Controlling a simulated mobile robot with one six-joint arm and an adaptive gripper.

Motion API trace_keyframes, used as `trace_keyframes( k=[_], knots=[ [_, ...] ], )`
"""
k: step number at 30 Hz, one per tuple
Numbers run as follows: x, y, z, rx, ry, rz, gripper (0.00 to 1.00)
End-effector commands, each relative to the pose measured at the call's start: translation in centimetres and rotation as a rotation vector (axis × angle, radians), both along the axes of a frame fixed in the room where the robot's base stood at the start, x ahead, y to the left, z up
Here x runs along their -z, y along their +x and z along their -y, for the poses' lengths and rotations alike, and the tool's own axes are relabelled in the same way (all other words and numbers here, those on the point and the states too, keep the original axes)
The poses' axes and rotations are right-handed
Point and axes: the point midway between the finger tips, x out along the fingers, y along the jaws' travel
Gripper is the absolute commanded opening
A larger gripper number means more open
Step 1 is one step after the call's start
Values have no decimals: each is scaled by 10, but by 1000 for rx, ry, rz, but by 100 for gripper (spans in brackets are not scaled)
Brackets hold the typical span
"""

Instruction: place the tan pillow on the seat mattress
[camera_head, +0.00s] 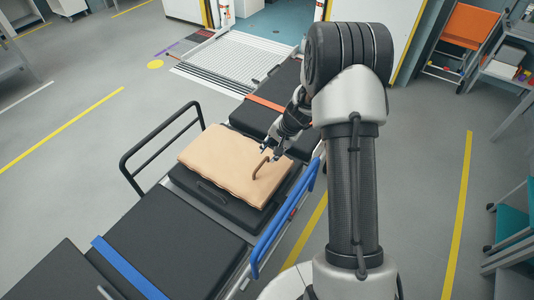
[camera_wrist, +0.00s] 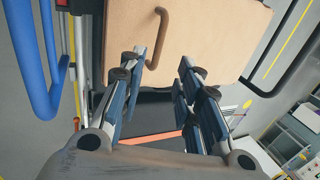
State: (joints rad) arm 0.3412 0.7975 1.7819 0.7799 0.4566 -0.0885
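The tan pillow (camera_head: 225,160), a flat block with a brown loop handle (camera_head: 261,167), lies on a thick black pad (camera_head: 208,194) on the stretcher. Which black section is the seat mattress I cannot tell. My gripper (camera_head: 268,152) is over the pillow's right part, close to the handle. In the wrist view my gripper (camera_wrist: 163,60) is open, with its fingers apart and nothing clamped between them. The handle (camera_wrist: 158,38) shows between and beyond the fingertips, against the pillow's tan face (camera_wrist: 215,35). Whether a finger touches the pillow I cannot tell.
Black mattress sections lie at the near end (camera_head: 175,245) and far end (camera_head: 255,117) of the stretcher. A blue rail (camera_head: 285,222) runs on the right, a black rail (camera_head: 150,150) on the left. A ramp (camera_head: 235,62) lies behind. The left floor is clear.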

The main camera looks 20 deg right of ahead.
Motion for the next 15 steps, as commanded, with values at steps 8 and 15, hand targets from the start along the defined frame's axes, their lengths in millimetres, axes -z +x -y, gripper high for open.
trace_keyframes(
  k=[8,15],
  knots=[
    [-37,-7,-3,-32,-9,14,31],
    [-151,-47,-53,-260,-85,81,31]
  ],
)
